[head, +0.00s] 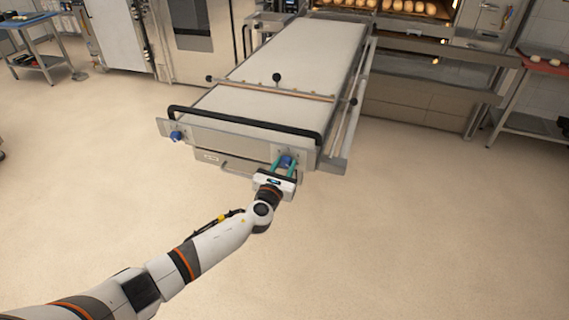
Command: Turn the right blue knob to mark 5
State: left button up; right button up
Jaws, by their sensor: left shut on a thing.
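The right blue knob (286,161) is on the right end of the front panel of a long loader table (290,62). My left gripper (284,164) reaches it from the front, with its teal fingers on either side of the knob, shut on it. The fingers partly hide the knob, and the marks around it are too small to read. The left blue knob (176,135) is on the left end of the same panel, with nothing touching it. My right gripper does not show.
A black handle bar (245,122) runs along the loader's front above the panel. An oven with bread rolls (415,8) stands behind. A side table (540,66) is at the right, a blue-topped table (28,22) far left. The floor in front is clear.

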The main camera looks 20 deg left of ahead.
pick_arm(q)
jog(key=shift+f+m, duration=0.1)
jog(key=shift+m, duration=0.5)
jog(key=shift+f, duration=0.1)
jog(key=o, duration=1)
jog(key=s, duration=1.2)
jog(key=shift+a, duration=0.25)
